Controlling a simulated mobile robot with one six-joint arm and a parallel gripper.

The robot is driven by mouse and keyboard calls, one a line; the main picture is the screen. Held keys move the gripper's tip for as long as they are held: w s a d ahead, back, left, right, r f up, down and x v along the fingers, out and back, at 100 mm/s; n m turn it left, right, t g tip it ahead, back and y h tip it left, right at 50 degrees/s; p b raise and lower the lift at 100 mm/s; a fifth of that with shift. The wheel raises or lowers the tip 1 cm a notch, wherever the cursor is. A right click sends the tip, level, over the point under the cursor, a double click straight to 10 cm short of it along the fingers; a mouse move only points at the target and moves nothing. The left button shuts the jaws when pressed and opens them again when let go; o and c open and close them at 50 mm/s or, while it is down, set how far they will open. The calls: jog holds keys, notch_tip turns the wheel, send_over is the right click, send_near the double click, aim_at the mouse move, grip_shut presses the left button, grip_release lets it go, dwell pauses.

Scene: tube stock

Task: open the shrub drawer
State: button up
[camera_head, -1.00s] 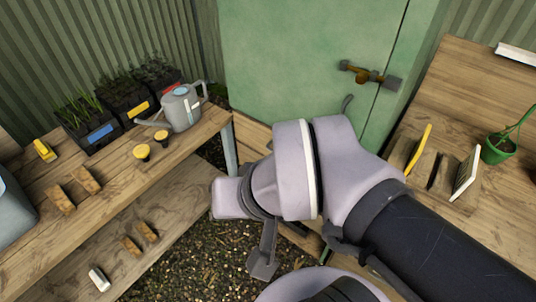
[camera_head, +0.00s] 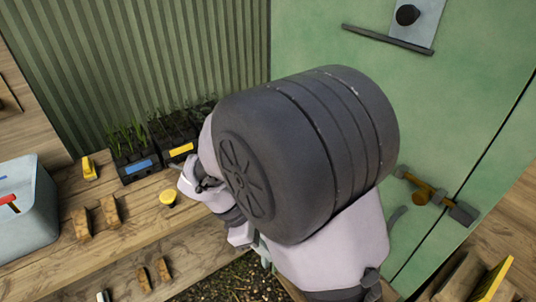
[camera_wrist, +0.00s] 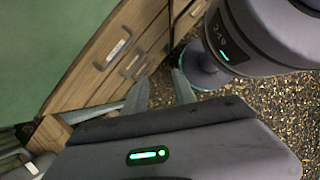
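Wooden drawer fronts (camera_wrist: 97,62) show at the upper left in the wrist view, with a pale label (camera_wrist: 117,48) and grey handles (camera_wrist: 132,66). The label is too small to read, so I cannot tell which one is the shrub drawer. The fronts that I can see look shut. My gripper (camera_wrist: 160,86) points toward the drawers with its two fingers apart and nothing between them. The fingers appear in front of the lower drawer fronts; I cannot tell whether they touch. In the head view my arm hides the drawers and most of the gripper.
Gravel floor (camera_wrist: 250,105) lies open beside the drawers.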

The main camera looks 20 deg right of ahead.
notch_tip(320, 180, down, 31)
jog(key=w+n+t+h, duration=0.1)
jog(key=n+t+h, duration=0.7)
jog(key=n, duration=1.8)
jog(key=shift+g+h, duration=0.3)
jog(key=shift+h, duration=0.4)
jog(key=b+x, duration=0.2)
jog(key=x, duration=1.5)
jog(key=shift+w, duration=0.15)
jog(key=shift+a, duration=0.1)
grip_shut()
